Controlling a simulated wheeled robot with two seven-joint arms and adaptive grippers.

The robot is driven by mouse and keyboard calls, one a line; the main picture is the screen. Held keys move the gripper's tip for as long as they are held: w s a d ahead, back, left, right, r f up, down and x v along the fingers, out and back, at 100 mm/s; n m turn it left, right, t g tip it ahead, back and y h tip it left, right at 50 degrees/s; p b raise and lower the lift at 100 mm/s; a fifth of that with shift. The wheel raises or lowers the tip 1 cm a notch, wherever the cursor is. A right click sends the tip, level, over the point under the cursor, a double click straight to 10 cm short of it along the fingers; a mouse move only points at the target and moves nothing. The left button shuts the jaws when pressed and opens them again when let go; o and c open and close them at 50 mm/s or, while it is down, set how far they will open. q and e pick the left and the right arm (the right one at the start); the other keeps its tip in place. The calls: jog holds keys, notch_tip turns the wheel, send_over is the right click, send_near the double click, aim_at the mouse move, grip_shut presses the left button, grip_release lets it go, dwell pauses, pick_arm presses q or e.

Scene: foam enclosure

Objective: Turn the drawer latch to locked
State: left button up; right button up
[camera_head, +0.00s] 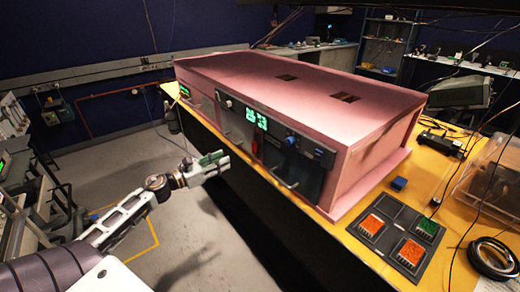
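The pink foam enclosure (310,90) stands on a yellow table, with a dark front panel facing the lower left. A blue knob (291,140) sits on that panel, next to green lit displays (256,119). A small red part (256,148) shows below the displays. A bar handle (284,181) is low on the front. I cannot tell which part is the drawer latch or how it is set. My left gripper (215,161) is in the air in front of the enclosure's front, apart from it; its finger opening is unclear. My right gripper is out of view.
A dark tray (383,262) with orange and green blocks lies on the yellow table (347,240), right of the enclosure. A blue block (398,183), a black cable coil (494,257) and a clear bin (490,172) are nearby. Open floor lies left of the table.

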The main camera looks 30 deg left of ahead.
pick_arm(q)
send_near(255, 147)
jog(key=x, duration=0.8)
jog(key=shift+w+a, duration=0.15)
jog(key=shift+w, duration=0.3)
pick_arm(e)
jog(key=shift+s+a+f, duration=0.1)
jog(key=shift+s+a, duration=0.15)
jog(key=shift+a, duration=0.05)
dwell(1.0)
